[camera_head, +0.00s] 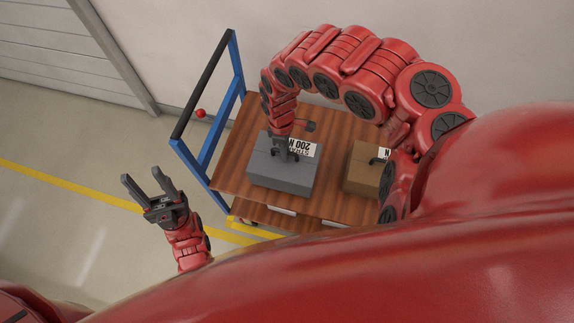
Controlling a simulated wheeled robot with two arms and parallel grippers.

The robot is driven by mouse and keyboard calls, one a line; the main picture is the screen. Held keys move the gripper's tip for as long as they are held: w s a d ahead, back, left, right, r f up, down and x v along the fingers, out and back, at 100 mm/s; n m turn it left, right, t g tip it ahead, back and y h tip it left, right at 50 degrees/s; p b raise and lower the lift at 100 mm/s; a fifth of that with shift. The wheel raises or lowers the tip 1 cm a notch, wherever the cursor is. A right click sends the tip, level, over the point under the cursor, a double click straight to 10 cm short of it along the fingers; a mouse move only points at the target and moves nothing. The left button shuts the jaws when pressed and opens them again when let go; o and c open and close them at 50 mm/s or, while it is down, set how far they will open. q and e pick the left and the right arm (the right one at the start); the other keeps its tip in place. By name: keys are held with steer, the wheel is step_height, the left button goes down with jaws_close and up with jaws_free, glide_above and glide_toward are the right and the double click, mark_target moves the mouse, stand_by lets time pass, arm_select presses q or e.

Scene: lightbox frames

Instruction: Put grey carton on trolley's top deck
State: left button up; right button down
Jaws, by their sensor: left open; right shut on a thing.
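The grey carton (285,178) is a flat box with a white printed label on its top, over the wooden top deck (230,183) of the trolley. I cannot tell whether it rests on the deck or hangs just above it. My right gripper (285,156) reaches down onto the carton's top and is shut on a part of it; the fingers hide what they grip. My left gripper (148,184) is open and empty, to the left of the trolley and apart from it.
A brown carton (360,174) with a white label stands on the deck to the right, partly hidden by my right arm. The trolley's blue frame with a black handle (203,84) rises at the left. A wall is behind; the floor at left is clear.

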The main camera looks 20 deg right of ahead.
steer(key=w, duration=0.1)
steer(key=w+d, duration=0.1)
steer(key=w, duration=0.2)
steer(key=shift+w+d+f+b, duration=0.25)
steer(key=shift+w+b, duration=0.15)
steer(key=shift+w+d, duration=0.1)
steer(key=shift+w, duration=0.6)
steer(key=shift+w+d, duration=0.35)
steer(key=shift+w, duration=0.25)
steer(key=shift+s+f+p, duration=0.15)
steer(key=shift+f+p, duration=0.15)
steer(key=shift+f, duration=0.55)
steer(key=shift+a+f, duration=0.1)
steer(key=shift+f, duration=0.8)
steer(key=c, duration=0.8)
jaws_free()
steer(key=shift+c, duration=0.2)
